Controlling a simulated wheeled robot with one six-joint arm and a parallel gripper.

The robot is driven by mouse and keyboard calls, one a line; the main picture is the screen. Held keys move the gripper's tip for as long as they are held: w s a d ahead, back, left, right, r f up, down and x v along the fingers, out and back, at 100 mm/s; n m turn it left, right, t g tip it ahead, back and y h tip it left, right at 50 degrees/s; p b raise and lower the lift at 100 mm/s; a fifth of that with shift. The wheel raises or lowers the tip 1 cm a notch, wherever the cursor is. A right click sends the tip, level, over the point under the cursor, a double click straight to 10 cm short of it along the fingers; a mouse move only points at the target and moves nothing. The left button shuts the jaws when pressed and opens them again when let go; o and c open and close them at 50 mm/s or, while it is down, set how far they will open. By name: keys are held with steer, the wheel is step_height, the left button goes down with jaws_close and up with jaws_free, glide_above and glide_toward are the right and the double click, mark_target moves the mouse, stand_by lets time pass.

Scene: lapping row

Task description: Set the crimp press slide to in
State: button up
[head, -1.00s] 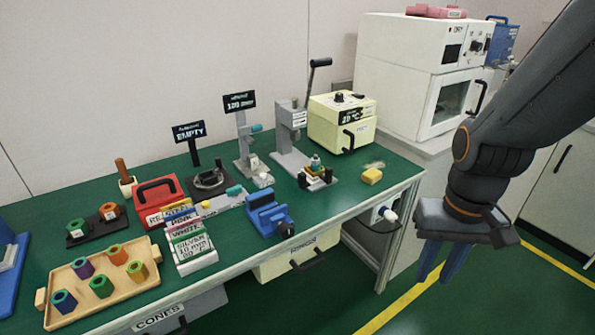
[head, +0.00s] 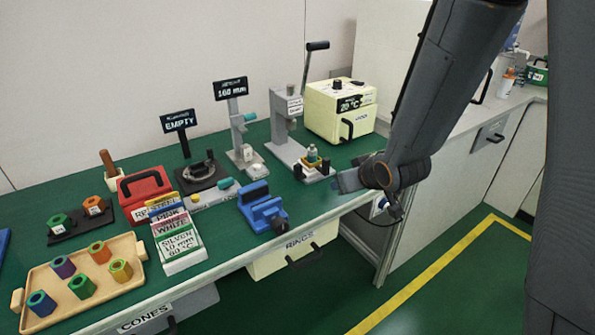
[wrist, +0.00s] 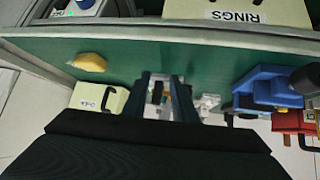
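The crimp press (head: 289,130) is a grey upright column with a black lever on top, towards the back of the green bench. Parts of the press show between and beside the fingers, partly hidden.
A blue vise (head: 263,207) stands left of my gripper. A cream oven box (head: 342,112) is behind it. A yellow block (wrist: 90,62) lies near the bench edge in the wrist view. Cream drawer RINGS (head: 293,252) is below the bench top.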

mark_target(300, 168)
steer(key=w+a+y, duration=0.1)
steer(key=a, duration=0.1)
steer(key=w+a+n+t+y, duration=0.1)
steer(key=a+y, duration=0.1)
steer(key=a, duration=0.1)
steer(key=w+a+r+n+t+y, duration=0.1)
steer(key=a, duration=0.2)
steer(key=shift+b, duration=0.4)
steer(key=shift+w+a+y, duration=0.25)
steer(key=shift+w+y, duration=0.05)
steer(key=shift+x, duration=3.55)
jaws_close()
steer(key=shift+w, duration=0.1)
